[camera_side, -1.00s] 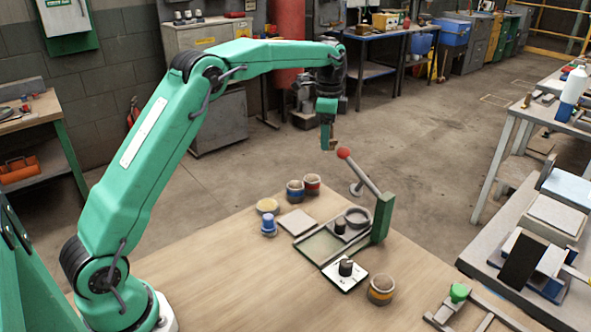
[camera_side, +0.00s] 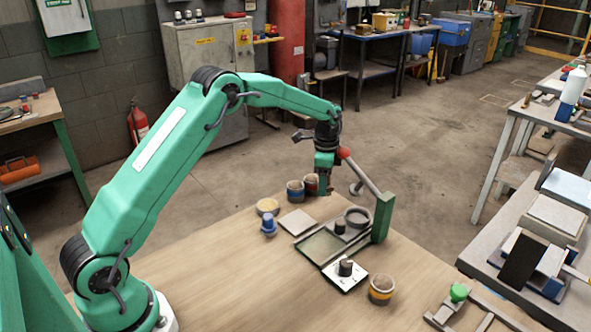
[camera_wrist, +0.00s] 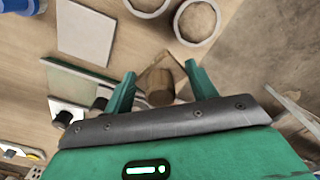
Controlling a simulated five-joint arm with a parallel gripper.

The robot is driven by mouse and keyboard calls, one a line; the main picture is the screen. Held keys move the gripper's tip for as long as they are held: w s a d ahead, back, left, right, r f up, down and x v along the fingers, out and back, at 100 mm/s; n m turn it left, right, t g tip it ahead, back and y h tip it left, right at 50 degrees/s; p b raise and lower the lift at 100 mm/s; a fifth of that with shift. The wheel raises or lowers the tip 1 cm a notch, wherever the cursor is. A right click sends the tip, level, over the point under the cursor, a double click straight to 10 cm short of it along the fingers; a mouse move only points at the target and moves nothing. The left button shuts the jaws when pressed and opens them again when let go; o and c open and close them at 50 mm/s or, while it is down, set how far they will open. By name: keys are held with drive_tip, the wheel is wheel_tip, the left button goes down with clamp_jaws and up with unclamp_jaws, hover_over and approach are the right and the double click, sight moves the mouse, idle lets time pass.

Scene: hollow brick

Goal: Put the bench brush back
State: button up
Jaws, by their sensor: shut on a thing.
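My gripper (camera_side: 325,184) hangs low over the far edge of the table, just right of the cups and left of the lever. In the wrist view, my gripper (camera_wrist: 159,72) has its two green fingers on either side of a brown, wooden-looking piece (camera_wrist: 160,88), which I take to be the bench brush. It is shut on this piece. The piece's far end reaches past the fingertips, and its near part is hidden by the gripper body. In the side view the held piece is too small and dark to make out clearly.
A red-banded cup (camera_side: 312,183) and a blue-banded cup (camera_side: 295,191) stand close left of my gripper. A lever with a red knob (camera_side: 344,153) rises close on the right from a green post (camera_side: 382,218). A pale square tile (camera_side: 297,221) lies nearer. The table's front left is clear.

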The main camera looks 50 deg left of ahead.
drive_tip(key=shift+f, duration=2.1)
drive_tip(key=shift+f, duration=0.15)
drive_tip(key=o, duration=1)
drive_tip(key=shift+o, duration=0.2)
wheel_tip(320, 180, up, 12)
drive_tip(key=shift+f, duration=0.25)
drive_tip(key=shift+r, duration=0.45)
drive_tip(key=shift+r, duration=0.1)
